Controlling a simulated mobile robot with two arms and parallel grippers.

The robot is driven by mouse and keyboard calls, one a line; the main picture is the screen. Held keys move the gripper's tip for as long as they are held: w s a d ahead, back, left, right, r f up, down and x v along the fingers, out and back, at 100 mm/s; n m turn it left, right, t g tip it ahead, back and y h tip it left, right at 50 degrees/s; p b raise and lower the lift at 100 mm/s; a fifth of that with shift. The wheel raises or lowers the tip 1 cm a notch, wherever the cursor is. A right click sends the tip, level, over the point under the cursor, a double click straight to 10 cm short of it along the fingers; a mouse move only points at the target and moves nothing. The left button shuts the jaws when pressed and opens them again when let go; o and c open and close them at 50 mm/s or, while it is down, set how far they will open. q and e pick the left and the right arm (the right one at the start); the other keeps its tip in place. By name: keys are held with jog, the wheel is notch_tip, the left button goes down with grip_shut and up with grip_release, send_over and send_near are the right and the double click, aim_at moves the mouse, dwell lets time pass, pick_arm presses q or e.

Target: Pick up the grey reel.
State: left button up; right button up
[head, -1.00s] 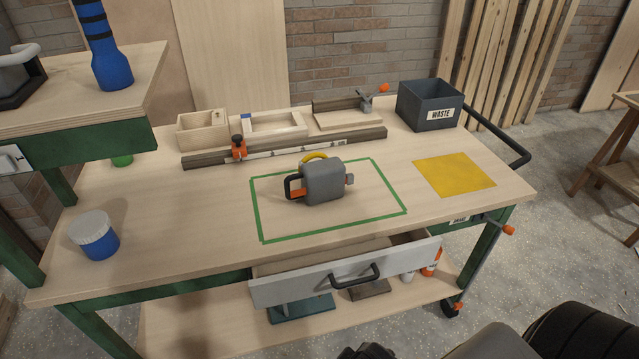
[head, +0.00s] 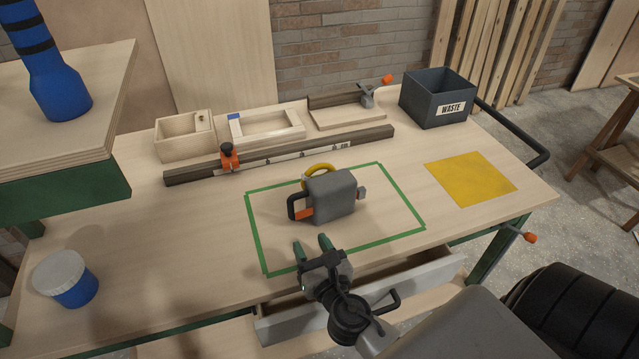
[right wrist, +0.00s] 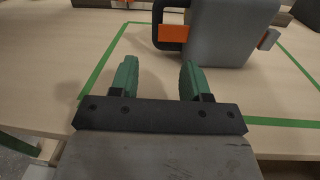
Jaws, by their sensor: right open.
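The grey reel (head: 333,196) is a boxy grey body with a black handle and an orange patch at its left and a small light grey tab at its right. It stands on the bench inside a green taped outline (head: 424,216). In the right wrist view the reel (right wrist: 232,35) is at the top, beyond the fingertips. My right gripper (head: 312,243) is open and empty, at the near edge of the outline, short of the reel and apart from it. Its green fingers also show in the right wrist view (right wrist: 159,66). My left gripper is not in view.
A yellow ring (head: 318,170) shows behind the reel; I cannot tell if it touches. A long rail (head: 290,153) and wooden trays lie behind. A waste bin (head: 432,100) and yellow sheet (head: 470,179) are right, a blue jar (head: 67,280) left. A drawer (head: 425,285) juts out below.

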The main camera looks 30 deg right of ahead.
aim_at(292, 210)
jog(key=shift+w+a+n, duration=0.15)
jog(key=shift+n, duration=0.15)
jog(key=shift+w+r, duration=0.15)
jog(key=shift+w, duration=0.1)
jog(key=w, duration=0.3)
jog(key=w+p, duration=0.1)
jog(key=shift+w+d, duration=0.3)
jog(key=shift+d, duration=0.05)
jog(key=shift+w+d+r, duration=0.15)
jog(key=shift+w+r, duration=0.05)
jog(key=shift+w, duration=0.4)
jog(key=w, duration=0.2)
jog(key=w+p, duration=0.1)
jog(key=shift+w+d+r, duration=0.1)
jog(key=shift+w+d, duration=0.15)
jog(key=shift+w, duration=0.4)
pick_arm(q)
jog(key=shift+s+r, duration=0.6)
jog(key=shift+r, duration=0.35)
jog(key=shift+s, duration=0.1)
pick_arm(e)
jog(key=shift+c, duration=0.2)
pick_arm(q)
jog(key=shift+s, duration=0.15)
pick_arm(e)
grip_shut()
